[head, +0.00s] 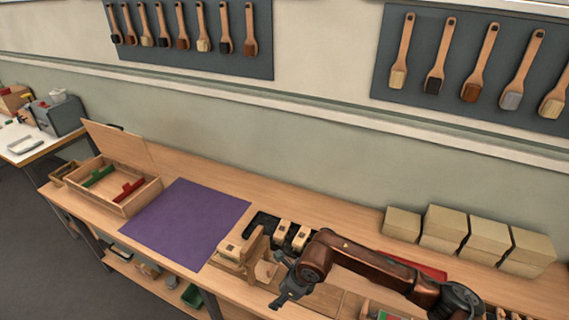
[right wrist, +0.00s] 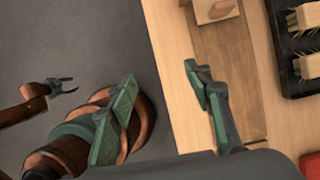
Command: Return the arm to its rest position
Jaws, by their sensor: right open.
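My right arm, copper-coloured, comes in from the right in the head view. Its dark right gripper (head: 284,297) is over the front edge of the bench (head: 330,300), to the right of a wooden fixture (head: 238,252). In the right wrist view the green-padded fingers of the right gripper (right wrist: 160,93) are wide apart with nothing between them. One finger is over the bench edge and the other over the grey floor and my own copper links. My left gripper (right wrist: 66,86) shows small at the left of the right wrist view, its fingers apart and empty. It is outside the head view.
A purple mat (head: 185,222) and an open wooden box (head: 110,182) with green and red pieces are at left. A black tray (right wrist: 297,50) with bristled blocks lies behind the gripper. Several cream blocks (head: 445,228) stand at the back right. Brushes hang on wall panels.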

